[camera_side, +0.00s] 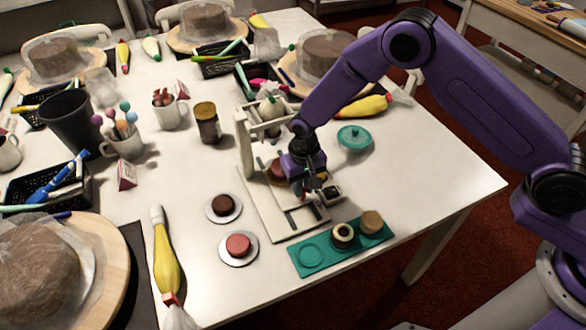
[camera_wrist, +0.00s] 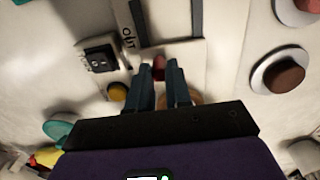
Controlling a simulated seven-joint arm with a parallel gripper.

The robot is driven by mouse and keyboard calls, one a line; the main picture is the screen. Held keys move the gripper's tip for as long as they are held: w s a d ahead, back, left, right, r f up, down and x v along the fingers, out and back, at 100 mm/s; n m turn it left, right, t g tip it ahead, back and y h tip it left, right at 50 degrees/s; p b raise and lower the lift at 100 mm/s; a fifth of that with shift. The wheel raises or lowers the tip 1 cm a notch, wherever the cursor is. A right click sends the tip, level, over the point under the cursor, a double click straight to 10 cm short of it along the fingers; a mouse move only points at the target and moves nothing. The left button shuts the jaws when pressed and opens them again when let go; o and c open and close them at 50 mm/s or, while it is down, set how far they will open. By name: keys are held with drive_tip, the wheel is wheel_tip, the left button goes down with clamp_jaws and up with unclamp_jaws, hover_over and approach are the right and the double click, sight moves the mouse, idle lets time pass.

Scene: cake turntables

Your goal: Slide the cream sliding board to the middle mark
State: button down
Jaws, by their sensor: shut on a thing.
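The cream sliding board (camera_side: 262,205) belongs to a cream stand with an upright frame (camera_side: 243,145) on the white table. Dark slots run along its front part, and the wrist view shows the board (camera_wrist: 166,22) with the word OUT. My gripper (camera_side: 308,192) is low over the board, in front of the frame. In the wrist view its two fingers (camera_wrist: 160,76) are close together around a small red knob (camera_wrist: 159,66). A reddish-brown round piece (camera_side: 276,168) sits under the frame, partly hidden by my gripper. I cannot make out the middle mark.
A teal tray (camera_side: 311,256) with round pieces stands in front. Two small plates (camera_side: 239,262) (camera_side: 223,219) with round pieces are at the left. The table's right side is clear.

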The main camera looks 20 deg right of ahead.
drive_tip(key=shift+w+a+r, duration=0.1)
drive_tip(key=shift+w+a, duration=0.05)
drive_tip(key=shift+w, duration=2.8)
drive_tip(key=c, duration=1)
unclamp_jaws()
drive_tip(key=shift+c, duration=0.2)
